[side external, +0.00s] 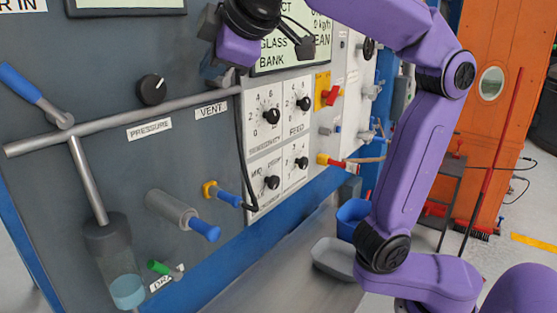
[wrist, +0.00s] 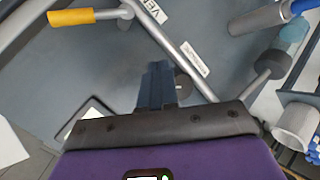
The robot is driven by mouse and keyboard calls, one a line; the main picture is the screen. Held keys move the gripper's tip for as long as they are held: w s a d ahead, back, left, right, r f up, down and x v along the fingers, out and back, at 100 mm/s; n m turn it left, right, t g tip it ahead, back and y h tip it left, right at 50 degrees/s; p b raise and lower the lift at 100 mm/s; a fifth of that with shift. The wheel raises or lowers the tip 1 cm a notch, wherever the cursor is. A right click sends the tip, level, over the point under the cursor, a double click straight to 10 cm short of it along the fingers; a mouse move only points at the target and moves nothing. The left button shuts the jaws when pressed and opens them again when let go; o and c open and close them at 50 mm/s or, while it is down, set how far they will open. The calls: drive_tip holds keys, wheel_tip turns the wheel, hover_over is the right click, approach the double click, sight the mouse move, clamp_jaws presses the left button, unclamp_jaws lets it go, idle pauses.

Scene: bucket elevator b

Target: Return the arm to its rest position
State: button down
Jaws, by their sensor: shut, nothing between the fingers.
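My gripper (side external: 216,74) is at the upper middle of the side view, in front of the grey panel near the VENT label (side external: 211,110). The purple arm arches from the lower right up to it, with the wrist tilted down. In the wrist view the dark fingers (wrist: 157,84) are together with nothing held. The fingers are partly hidden behind the wrist in the side view, so I cannot tell how far they stand from the panel.
A grey lever bar (side external: 150,117) with a blue handle (side external: 34,94) crosses the panel, its right end close below my gripper. A grey cylinder with a blue tip (side external: 176,212) and knobs (side external: 271,116) stick out. A grey tray (side external: 333,258) and blue bin (side external: 350,215) stand below, near my arm.

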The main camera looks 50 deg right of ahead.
drive_tip(key=s+d+f+n+g+y, duration=0.1)
drive_tip(key=s+f+n+g, duration=0.15)
drive_tip(key=f, duration=0.75)
drive_tip(key=s+d+f+n+g+y, duration=0.1)
drive_tip(key=s+f+g, duration=0.25)
drive_tip(key=f, duration=0.65)
drive_tip(key=s+d+f+g, duration=0.2)
drive_tip(key=s+d+f, duration=0.2)
drive_tip(key=s+f, duration=0.2)
drive_tip(key=s+d+f+m+g, duration=0.1)
drive_tip(key=s+d+f+g, duration=0.1)
drive_tip(key=s+d+f, duration=0.3)
drive_tip(key=s+f, duration=0.2)
drive_tip(key=s, duration=0.2)
drive_tip(key=shift+s+f+g+y, duration=0.3)
drive_tip(key=shift+s, duration=0.1)
drive_tip(key=shift+m, duration=0.25)
